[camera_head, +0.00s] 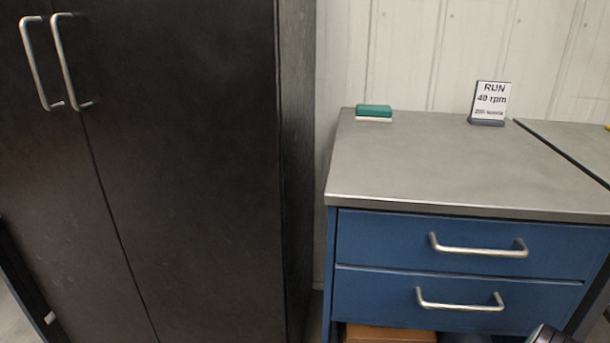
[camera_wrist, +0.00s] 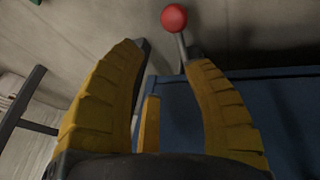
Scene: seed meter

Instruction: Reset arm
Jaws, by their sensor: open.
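My gripper (camera_wrist: 168,55) shows in the wrist view, with two ribbed yellow fingers spread wide apart. It is open, and nothing is held between the fingers. A red ball knob (camera_wrist: 174,17) on a thin grey rod stands beyond the fingertips, close to the right one; I cannot tell whether they touch. A narrow yellow piece (camera_wrist: 150,125) shows between the fingers near their base; I cannot tell what it is.
In the head view, a black cabinet (camera_head: 190,150) with two handles stands left. A blue drawer unit (camera_head: 380,245) stands right, both drawers shut. Its grey top (camera_head: 440,165) holds a teal-and-white block (camera_head: 374,112) and a "RUN 40 rpm" sign (camera_head: 490,100). A brown box (camera_head: 390,334) sits below.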

